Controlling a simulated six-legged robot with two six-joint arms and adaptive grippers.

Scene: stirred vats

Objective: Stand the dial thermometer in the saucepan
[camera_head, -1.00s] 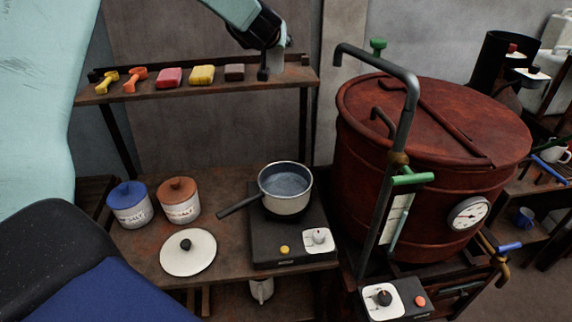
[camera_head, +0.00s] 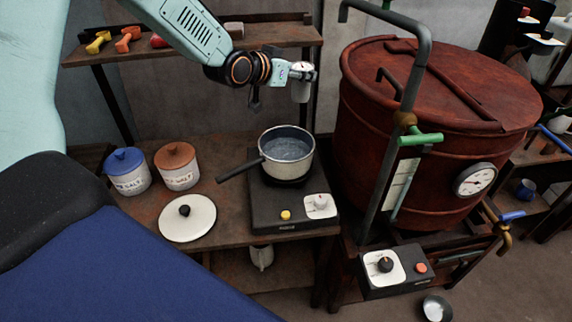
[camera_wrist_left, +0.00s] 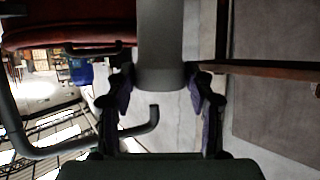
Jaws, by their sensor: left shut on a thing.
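The saucepan (camera_head: 278,158) stands upright on a dark hotplate, with clear liquid inside and its handle pointing lower left. My left gripper (camera_head: 298,73) is above and behind the saucepan, in front of the shelf. In the left wrist view this thing (camera_wrist_left: 161,50) sits between both fingers (camera_wrist_left: 161,85). No dial face shows on it, so I cannot tell whether it is the dial thermometer. My right gripper is out of view.
The hotplate (camera_head: 292,218) has a knob and a yellow button. A white lid (camera_head: 200,221) and two salt jars (camera_head: 130,182) (camera_head: 180,176) are to its left. A rusty red vat (camera_head: 420,140) with a fixed dial gauge (camera_head: 475,180) and an upright pipe (camera_head: 397,160) stand close on the right.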

